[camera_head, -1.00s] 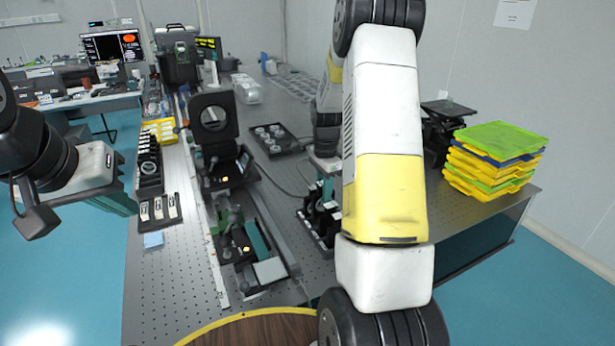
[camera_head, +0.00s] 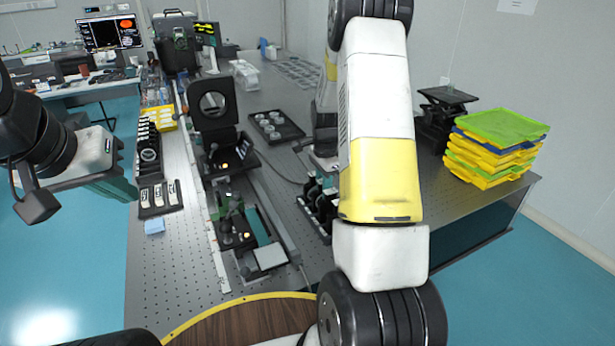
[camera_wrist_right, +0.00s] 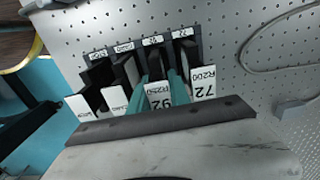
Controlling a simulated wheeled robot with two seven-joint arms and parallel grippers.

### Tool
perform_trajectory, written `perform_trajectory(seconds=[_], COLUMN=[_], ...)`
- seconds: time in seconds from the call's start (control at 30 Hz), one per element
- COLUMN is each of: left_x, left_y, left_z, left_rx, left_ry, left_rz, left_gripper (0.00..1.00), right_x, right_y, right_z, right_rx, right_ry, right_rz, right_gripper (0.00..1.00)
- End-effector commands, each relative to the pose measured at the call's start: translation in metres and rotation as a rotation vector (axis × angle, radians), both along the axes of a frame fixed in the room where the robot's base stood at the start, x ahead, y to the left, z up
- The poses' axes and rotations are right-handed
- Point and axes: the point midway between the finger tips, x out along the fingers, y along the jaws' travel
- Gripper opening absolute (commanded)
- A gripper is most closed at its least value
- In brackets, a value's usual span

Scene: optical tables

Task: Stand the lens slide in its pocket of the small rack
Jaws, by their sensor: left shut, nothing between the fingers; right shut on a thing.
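The lens slide (camera_wrist_right: 159,94), with a white label reading R250 92, is between the teal fingers of my right gripper (camera_wrist_right: 161,84), which is shut on it. It stands in line with the other slides at the small rack (camera_wrist_right: 197,44); I cannot tell whether it is fully seated in its pocket. The rack also shows in the head view (camera_head: 318,208), partly behind my right arm. There my right gripper is mostly hidden by the arm. My left gripper (camera_head: 125,188) is shut and empty, left of the table, far from the rack.
Other labelled slides, one reading R200 72 (camera_wrist_right: 203,82), stand close on both sides of the held one. A cable (camera_wrist_right: 246,55) lies on the perforated table (camera_head: 185,262). Stacked coloured trays (camera_head: 494,150) stand at the right. A dark tray (camera_head: 277,127) lies behind the rack.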

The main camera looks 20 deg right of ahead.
Motion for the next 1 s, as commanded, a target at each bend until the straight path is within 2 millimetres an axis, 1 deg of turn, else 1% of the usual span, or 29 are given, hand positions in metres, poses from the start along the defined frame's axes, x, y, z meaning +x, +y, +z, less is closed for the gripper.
perform_trajectory(seconds=[0.43,0.47,0.5,0.57,0.6,1.0], left_x=[0.0,0.0,0.0,0.0,0.0,0.0], left_y=[0.0,0.0,0.0,0.0,0.0,0.0], left_z=[0.0,0.0,0.0,0.0,0.0,0.0], left_rx=[0.0,0.0,0.0,0.0,0.0,0.0], left_ry=[0.0,0.0,0.0,0.0,0.0,0.0], left_rz=[0.0,0.0,0.0,0.0,0.0,0.0], left_gripper=[0.0,0.0,0.0,0.0,0.0,0.0], right_x=[0.0001,0.0001,0.0001,0.0001,0.0001,-0.0001], right_y=[-0.0001,-0.0001,-0.0001,-0.0001,-0.0001,0.0], right_z=[-0.0032,-0.0033,-0.0032,-0.0032,-0.0032,-0.0036], right_rx=[0.0,0.0,0.0,0.0,0.0,0.0], right_ry=[0.0,0.0,0.0,0.0,0.0,0.0], right_rz=[0.0,0.0,0.0,0.0,0.0,0.0], right_gripper=[0.0,0.25,0.33,0.45,0.49,0.48])
